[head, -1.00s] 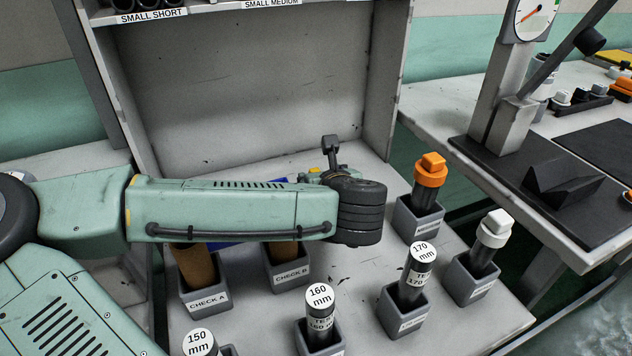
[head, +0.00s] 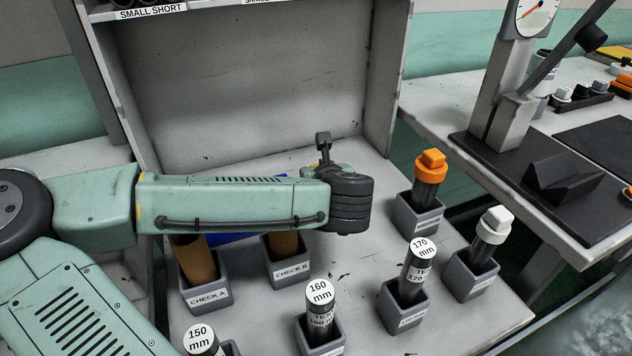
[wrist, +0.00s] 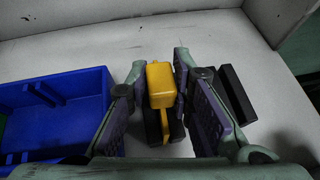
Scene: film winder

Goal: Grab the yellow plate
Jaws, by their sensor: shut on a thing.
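The yellow plate (wrist: 159,82) shows in the wrist view as a yellow block with a narrower yellow part below it, between the fingers of my gripper (wrist: 160,74). My gripper is shut on it, one finger on each side. A black piece (wrist: 153,125) lies beside and under the narrow part; I cannot tell whether they are joined. In the head view my arm hides the plate, and the fingers cannot be made out behind my wrist.
A blue bin (wrist: 60,105) is left of my gripper, and a black bar (wrist: 237,93) is to its right. Labelled holders with cylinders, including CHECK A (head: 207,296) and the 160 mm one (head: 320,318), stand in front. Pale tabletop behind the plate is clear.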

